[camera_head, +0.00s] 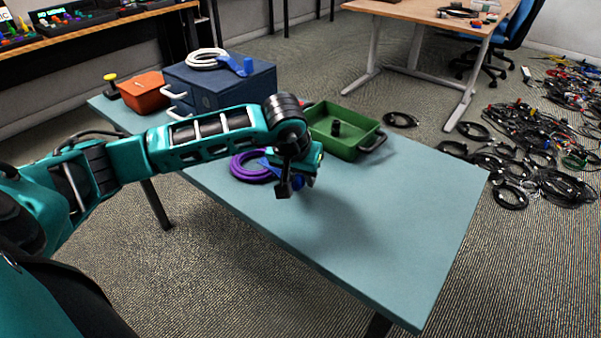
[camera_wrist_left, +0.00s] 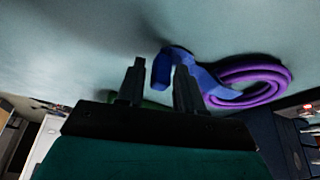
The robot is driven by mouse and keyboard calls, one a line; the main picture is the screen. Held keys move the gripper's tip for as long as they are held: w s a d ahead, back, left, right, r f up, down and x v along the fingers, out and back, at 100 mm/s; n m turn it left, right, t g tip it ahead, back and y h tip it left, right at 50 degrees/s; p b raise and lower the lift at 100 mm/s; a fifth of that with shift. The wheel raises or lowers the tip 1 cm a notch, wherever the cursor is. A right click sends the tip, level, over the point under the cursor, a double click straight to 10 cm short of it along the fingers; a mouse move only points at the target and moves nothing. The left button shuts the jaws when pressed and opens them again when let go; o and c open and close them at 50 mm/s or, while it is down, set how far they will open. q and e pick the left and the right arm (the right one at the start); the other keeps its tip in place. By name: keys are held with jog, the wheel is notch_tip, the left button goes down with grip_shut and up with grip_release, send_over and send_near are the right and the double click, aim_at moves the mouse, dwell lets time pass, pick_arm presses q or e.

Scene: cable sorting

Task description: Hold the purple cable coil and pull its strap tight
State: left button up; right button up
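The purple cable coil (camera_head: 246,167) lies flat on the blue-grey table, left of my left gripper (camera_head: 288,188). In the left wrist view the coil (camera_wrist_left: 262,82) is at the right, with a blue strap (camera_wrist_left: 210,82) running from it toward the fingers. The strap's free end shows in the gap between the two fingertips of my left gripper (camera_wrist_left: 158,72). The fingers are apart, and I cannot see them clamped on the strap. In the head view the gripper hides part of the strap. My right gripper is in neither view.
A green tray (camera_head: 318,119) with a small black object stands behind the gripper. A blue drawer box (camera_head: 222,92) carries a white coil (camera_head: 207,58). A red box (camera_head: 144,92) is at the far left. The table's right half (camera_head: 400,230) is clear.

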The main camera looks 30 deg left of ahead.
pick_arm(q)
grip_shut()
jog(key=shift+o, duration=1.4)
grip_release()
jog(key=v, duration=1.2)
jog(key=shift+s+f, duration=0.1)
